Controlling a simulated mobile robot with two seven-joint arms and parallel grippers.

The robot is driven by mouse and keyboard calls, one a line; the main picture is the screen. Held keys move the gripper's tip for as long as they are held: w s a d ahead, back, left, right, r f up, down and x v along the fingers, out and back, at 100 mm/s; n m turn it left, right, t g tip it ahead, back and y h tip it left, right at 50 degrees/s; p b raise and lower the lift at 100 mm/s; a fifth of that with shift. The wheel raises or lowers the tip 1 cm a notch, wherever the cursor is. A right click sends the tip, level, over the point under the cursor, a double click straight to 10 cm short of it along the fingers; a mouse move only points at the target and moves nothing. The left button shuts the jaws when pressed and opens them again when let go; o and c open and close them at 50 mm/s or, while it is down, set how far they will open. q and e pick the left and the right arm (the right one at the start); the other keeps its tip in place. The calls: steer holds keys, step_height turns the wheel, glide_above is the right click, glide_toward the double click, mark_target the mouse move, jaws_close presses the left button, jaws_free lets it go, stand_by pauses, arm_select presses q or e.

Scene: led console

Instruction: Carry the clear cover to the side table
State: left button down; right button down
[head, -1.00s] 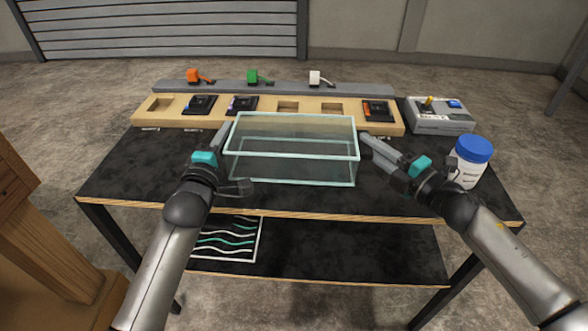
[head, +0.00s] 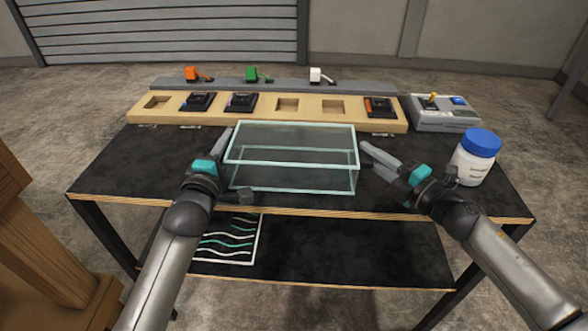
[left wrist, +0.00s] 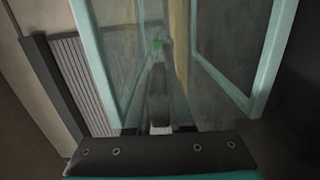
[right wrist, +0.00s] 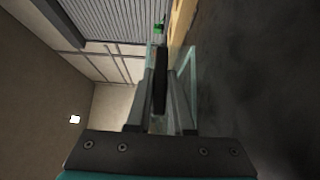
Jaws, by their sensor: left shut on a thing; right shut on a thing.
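The clear cover (head: 292,180), an open-looking box of clear panes with pale teal edges, is between my two grippers over the front middle of the black console table (head: 120,180). My left gripper (head: 226,137) is shut on its left side, and my right gripper (head: 370,152) is shut on its right side. The cover looks level; whether its bottom touches the tabletop is hard to tell. Its teal edges also show in the left wrist view (left wrist: 268,60) and right wrist view (right wrist: 190,75). I cannot identify a side table for certain.
A beige rail (head: 220,115) with dark modules and empty slots runs behind the cover. Orange, green and white levers stand further back. A grey control box (head: 440,122) and a blue-lidded white jar (head: 475,160) are at right. Wooden furniture (head: 35,245) stands at far left.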

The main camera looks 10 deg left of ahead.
arm_select(q)
steer(key=shift+f+b, duration=0.35)
steer(key=shift+f, duration=0.1)
arm_select(e)
steer(key=shift+f, duration=0.4)
arm_select(q)
steer(key=c, duration=0.8)
jaws_free()
arm_select(e)
steer(key=c, duration=0.8)
jaws_free()
steer(key=shift+s+d+f, duration=0.1)
steer(key=shift+s+d, duration=0.2)
arm_select(q)
steer(key=s, duration=1.2)
arm_select(e)
steer(key=v, duration=1.1)
